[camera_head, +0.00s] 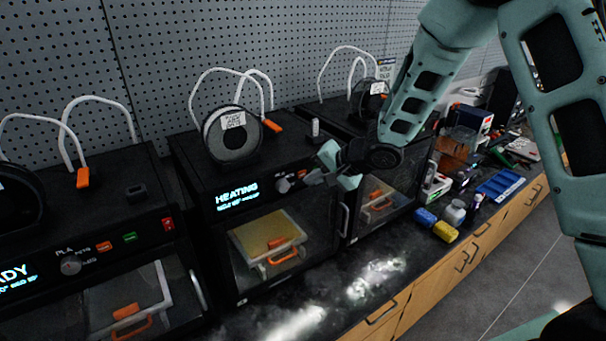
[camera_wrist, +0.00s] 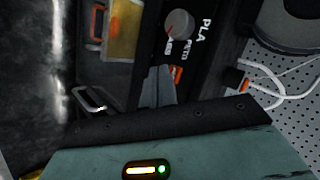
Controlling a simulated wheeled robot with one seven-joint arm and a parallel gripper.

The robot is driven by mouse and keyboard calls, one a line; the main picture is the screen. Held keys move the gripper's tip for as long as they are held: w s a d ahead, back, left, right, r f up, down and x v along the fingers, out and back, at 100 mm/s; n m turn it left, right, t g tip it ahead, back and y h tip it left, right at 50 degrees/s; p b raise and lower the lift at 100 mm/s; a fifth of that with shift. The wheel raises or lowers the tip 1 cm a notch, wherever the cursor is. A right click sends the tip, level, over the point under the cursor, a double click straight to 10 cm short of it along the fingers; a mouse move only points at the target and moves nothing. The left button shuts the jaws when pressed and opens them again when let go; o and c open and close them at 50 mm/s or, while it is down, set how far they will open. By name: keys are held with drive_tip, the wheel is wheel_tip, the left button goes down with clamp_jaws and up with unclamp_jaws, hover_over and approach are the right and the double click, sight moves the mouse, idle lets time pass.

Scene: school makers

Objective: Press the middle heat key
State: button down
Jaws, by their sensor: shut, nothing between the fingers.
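The middle printer (camera_head: 205,240) is black, and its lit display (camera_head: 237,195) reads HEATING. Its panel has a grey selector knob (camera_head: 283,186), which also shows in the wrist view (camera_wrist: 178,24), with PLA lettering beside it. An orange key (camera_wrist: 177,73) lies next to the knob; in the head view only a bit of orange (camera_head: 302,174) shows beside my gripper. My gripper (camera_head: 318,177) is shut and empty, with its tip at the panel right by the orange key. In the wrist view its fingers (camera_wrist: 158,85) partly cover the key. I cannot tell whether they touch it. Any keys further right are hidden.
A left printer (camera_head: 150,225) reads READY and has orange, green and red keys. A right printer (camera_head: 395,200) stands close behind my gripper. Blue and yellow blocks (camera_head: 445,231) and a blue tray (camera_head: 500,185) lie on the dark counter (camera_head: 330,290). The front counter strip is clear.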

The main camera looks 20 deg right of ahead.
drive_tip(key=s, duration=0.2)
drive_tip(key=s+d, duration=0.1)
drive_tip(key=s, duration=0.2)
drive_tip(key=shift+s+d, duration=0.35)
drive_tip(key=shift+d, duration=0.05)
idle(0.7)
